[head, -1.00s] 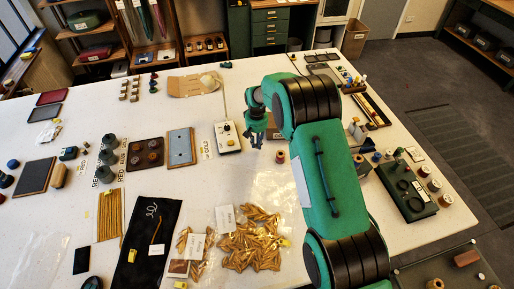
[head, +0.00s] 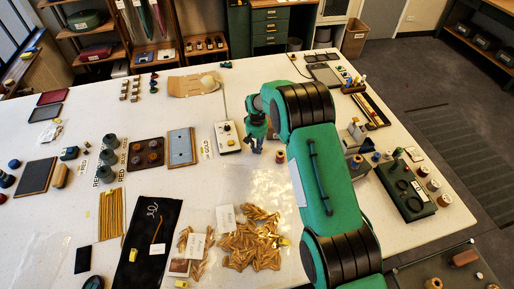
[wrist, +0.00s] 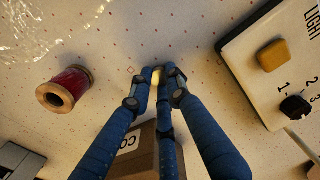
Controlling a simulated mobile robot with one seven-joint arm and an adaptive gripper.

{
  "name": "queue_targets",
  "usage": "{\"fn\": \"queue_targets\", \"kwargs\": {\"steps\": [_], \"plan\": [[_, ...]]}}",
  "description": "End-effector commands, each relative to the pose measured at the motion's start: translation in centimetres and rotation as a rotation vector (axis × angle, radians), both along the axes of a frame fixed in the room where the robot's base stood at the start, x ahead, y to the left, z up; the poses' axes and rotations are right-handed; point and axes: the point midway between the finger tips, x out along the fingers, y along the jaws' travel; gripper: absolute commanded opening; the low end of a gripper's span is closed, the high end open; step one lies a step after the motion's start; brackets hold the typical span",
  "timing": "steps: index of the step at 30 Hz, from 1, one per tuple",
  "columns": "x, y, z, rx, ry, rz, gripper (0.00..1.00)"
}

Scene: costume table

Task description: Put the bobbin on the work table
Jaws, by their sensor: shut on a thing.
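My gripper (head: 256,149) is low over the white work table (head: 240,185), right of the white control box. In the wrist view its blue fingers (wrist: 156,77) come together at the tips on a small pale thing (wrist: 157,75). The fingers hide most of it, so I cannot tell for sure that it is the bobbin. A spool with red thread (wrist: 65,90) is on the table, left of the fingers and apart from them. It also shows in the head view (head: 280,156).
The control box (head: 227,137) with a yellow button is close beside the fingers. A cardboard box (wrist: 145,150) is partly hidden behind them. A clear bag (head: 262,190) and wooden pegs (head: 250,240) lie nearer. Several spools (head: 434,185) stand at the right.

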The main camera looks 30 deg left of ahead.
Motion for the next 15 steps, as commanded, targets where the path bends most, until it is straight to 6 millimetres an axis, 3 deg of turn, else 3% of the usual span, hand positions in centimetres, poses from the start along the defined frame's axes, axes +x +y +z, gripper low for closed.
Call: {"fn": "queue_targets", "kwargs": {"steps": [9,10,12,15], "plan": [[-0.01,-0.01,-0.38,0.0,0.0,0.0,0.05],[-0.01,-0.02,-0.34,0.0,0.0,0.0,0.21],[-0.01,-0.01,-0.28,0.0,0.0,0.0,0.34],[-0.01,-0.01,-0.25,0.0,0.0,0.0,0.35]]}}
